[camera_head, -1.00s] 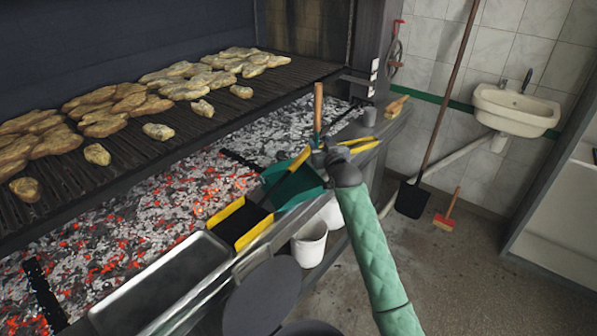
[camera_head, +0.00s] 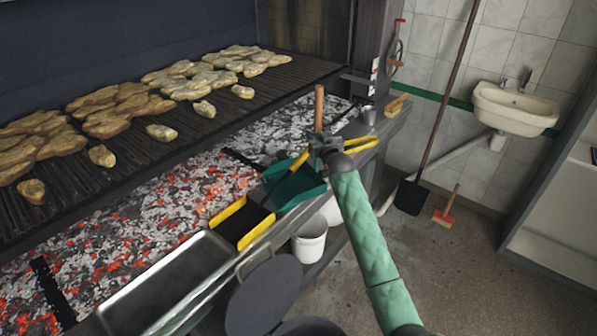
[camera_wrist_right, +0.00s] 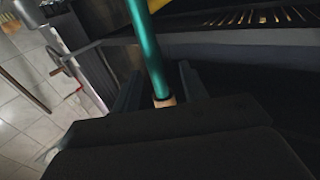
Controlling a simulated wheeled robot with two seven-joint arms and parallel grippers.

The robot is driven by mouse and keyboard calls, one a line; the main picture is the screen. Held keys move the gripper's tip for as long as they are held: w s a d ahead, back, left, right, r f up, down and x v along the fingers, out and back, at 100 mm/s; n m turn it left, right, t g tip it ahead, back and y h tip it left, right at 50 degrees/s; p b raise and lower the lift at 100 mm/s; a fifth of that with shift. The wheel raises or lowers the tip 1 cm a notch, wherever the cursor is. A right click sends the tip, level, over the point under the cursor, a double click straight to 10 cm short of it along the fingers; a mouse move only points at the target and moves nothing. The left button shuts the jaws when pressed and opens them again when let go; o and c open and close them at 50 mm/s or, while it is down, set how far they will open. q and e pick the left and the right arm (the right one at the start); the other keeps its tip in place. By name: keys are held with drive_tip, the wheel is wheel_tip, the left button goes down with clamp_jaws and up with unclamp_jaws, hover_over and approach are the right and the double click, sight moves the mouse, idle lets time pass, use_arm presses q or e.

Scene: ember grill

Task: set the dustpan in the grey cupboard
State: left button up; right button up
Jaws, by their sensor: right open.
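A teal dustpan (camera_head: 297,188) lies on the front ledge of the grill, beside a black, yellow-edged piece (camera_head: 242,222). My right gripper (camera_head: 322,148) is open close behind it. In the right wrist view, a teal rod with a pale end (camera_wrist_right: 150,52) runs between the open fingers (camera_wrist_right: 160,92); I cannot tell whether they touch it. A wooden handle (camera_head: 319,108) stands upright next to the gripper. The grey cupboard (camera_head: 560,215), open-fronted with pale shelves, stands at the right edge. My left gripper is not in view.
Glowing coals (camera_head: 140,225) and a grate with meat pieces (camera_head: 110,105) lie on the left. A metal tray (camera_head: 175,285) and white bucket (camera_head: 309,243) are near the front. A shovel (camera_head: 411,197), small brush (camera_head: 444,217) and sink (camera_head: 515,107) are at the back right. Floor before the cupboard is clear.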

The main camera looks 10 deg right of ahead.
drive_tip(key=shift+c, duration=0.4)
clamp_jaws()
idle(0.9)
